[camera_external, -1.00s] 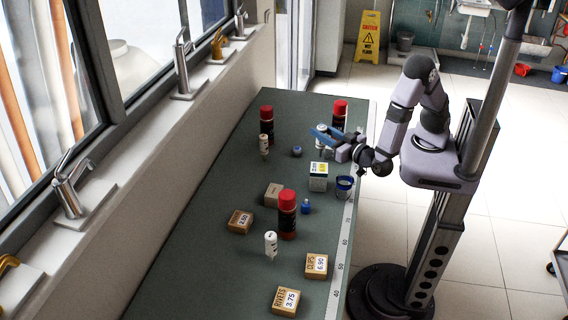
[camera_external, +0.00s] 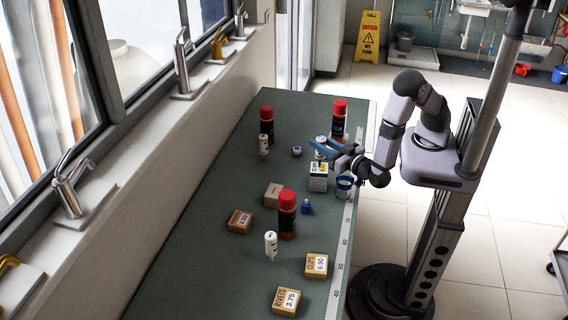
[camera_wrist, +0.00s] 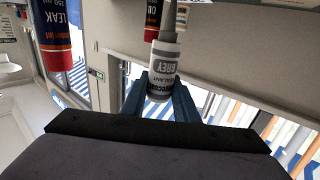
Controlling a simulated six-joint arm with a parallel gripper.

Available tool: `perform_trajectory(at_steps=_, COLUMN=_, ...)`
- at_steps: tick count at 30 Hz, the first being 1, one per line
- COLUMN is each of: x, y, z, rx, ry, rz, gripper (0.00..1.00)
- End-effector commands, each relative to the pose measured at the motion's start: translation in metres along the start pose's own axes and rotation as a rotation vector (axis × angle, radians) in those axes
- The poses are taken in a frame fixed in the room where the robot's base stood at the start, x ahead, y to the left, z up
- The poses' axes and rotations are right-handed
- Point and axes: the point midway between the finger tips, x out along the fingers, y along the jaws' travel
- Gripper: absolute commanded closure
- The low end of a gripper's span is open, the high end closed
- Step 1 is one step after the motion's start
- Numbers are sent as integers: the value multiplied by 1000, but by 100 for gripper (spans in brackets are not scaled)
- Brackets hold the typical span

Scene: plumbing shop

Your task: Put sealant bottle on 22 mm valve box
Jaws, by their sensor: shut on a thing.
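The sealant bottle (camera_wrist: 164,68), with a white and grey label and a grey nozzle, is between the blue fingers of my gripper (camera_wrist: 160,98) in the wrist view. My gripper (camera_external: 327,147) is shut on it at the far right part of the bench in the external view. There the bottle (camera_external: 320,141) is partly hidden by the fingers. A white box with a green and yellow label (camera_external: 318,184) stands just in front of and below the gripper; it looks like the valve box, but its print is too small to read. The bottle appears apart from it.
Red-capped cans (camera_external: 339,120) (camera_external: 267,125) (camera_external: 287,214) stand on the green bench (camera_external: 205,265). The front-left bench is clear.

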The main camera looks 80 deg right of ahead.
Motion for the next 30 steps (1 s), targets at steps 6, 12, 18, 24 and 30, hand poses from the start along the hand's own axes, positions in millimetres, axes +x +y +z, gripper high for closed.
perform_trajectory(at_steps=6, x=0, y=0, z=3, rx=0, ry=0, rz=0, gripper=97)
perform_trajectory(at_steps=12, x=0, y=0, z=3, rx=0, ry=0, rz=0, gripper=54)
perform_trajectory(at_steps=18, x=0, y=0, z=3, rx=-1, ry=0, rz=0, gripper=54)
perform_trajectory(at_steps=24, x=-4, y=-1, z=1, rx=0, ry=0, rz=-2, gripper=54)
perform_trajectory(at_steps=30, x=-28, y=-1, z=3, rx=2, ry=0, rz=-5, gripper=54)
